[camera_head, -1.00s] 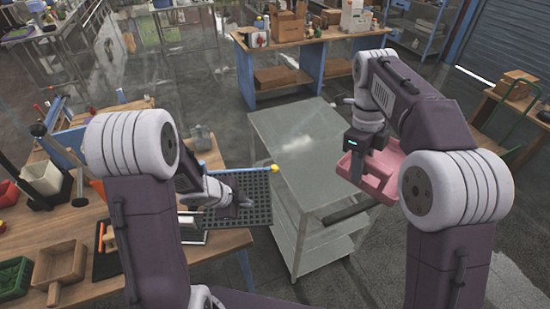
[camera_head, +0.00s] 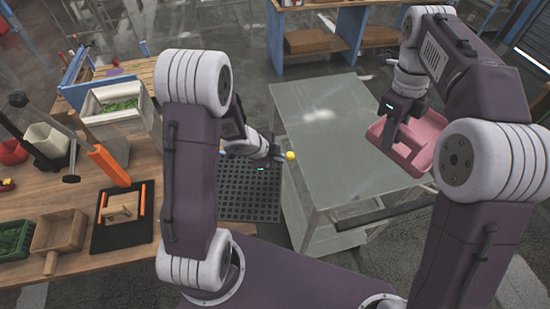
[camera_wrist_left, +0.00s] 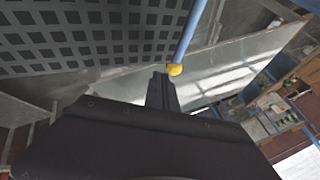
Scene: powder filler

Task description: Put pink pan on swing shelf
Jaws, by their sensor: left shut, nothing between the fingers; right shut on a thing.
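The pink pan (camera_head: 430,139) hangs in the air at the right of the head view, beyond the grey metal table's right side. My right gripper (camera_head: 391,135) is shut on its near left edge. The swing shelf, a black perforated panel (camera_head: 250,190), sits at the middle left, partly hidden behind my left arm. A blue rod with a yellow knob (camera_head: 290,155) runs along it; the knob also shows in the left wrist view (camera_wrist_left: 175,70). My left gripper (camera_head: 277,155) is shut and empty, close beside the knob; I cannot tell whether they touch.
The grey metal table (camera_head: 345,130) has a clear top and stands right of the panel. A wooden workbench (camera_head: 75,190) at the left holds a white bin (camera_head: 118,115), a wooden box (camera_head: 62,232) and tools. A blue-legged bench stands behind.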

